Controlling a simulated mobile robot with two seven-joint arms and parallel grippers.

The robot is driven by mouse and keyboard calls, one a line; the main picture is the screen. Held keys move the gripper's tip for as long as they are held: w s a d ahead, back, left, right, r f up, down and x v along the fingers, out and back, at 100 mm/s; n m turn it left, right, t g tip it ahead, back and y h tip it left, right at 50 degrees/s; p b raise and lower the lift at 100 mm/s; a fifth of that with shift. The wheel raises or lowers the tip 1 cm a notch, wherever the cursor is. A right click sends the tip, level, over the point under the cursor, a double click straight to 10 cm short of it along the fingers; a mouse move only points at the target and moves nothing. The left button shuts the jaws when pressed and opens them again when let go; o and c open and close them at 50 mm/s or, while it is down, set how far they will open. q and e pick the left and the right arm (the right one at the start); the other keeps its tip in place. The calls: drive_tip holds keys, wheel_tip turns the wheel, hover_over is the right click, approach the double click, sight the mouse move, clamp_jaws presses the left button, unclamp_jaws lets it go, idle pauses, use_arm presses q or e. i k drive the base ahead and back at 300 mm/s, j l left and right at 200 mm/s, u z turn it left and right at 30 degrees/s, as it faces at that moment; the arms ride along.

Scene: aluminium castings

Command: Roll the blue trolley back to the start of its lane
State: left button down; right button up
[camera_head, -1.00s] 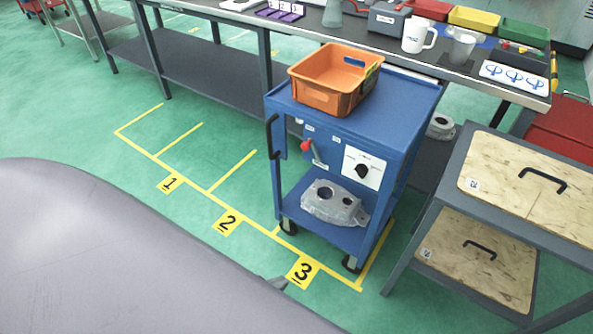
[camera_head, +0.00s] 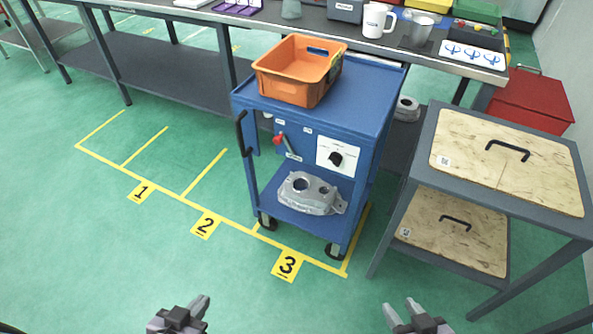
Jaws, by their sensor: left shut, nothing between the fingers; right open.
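The blue trolley (camera_head: 352,100) stands in the bay by the yellow floor number 3 (camera_head: 288,264). An orange bin (camera_head: 300,70) sits on its top, and a grey metal casting (camera_head: 310,193) lies on its lower shelf. Its black handle (camera_head: 243,133) is on the left side. Its front has a red lever (camera_head: 280,140) and a black knob on a white plate (camera_head: 337,158). My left gripper (camera_head: 200,308) is shut and empty at the bottom of the view. My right gripper (camera_head: 400,308) is open and empty at the bottom right. Both are apart from the trolley.
Floor bays 1 (camera_head: 140,192) and 2 (camera_head: 206,225) are empty, left of the trolley. A long grey workbench (camera_head: 180,75) runs behind. A grey rack with wooden boards (camera_head: 430,140) stands close on the right, a red box (camera_head: 530,100) behind it. Green floor in front is clear.

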sight(360, 106)
drive_tip(key=i+j+z, duration=0.65)
drive_tip(key=i+j, duration=0.1)
drive_tip(key=i, duration=0.1)
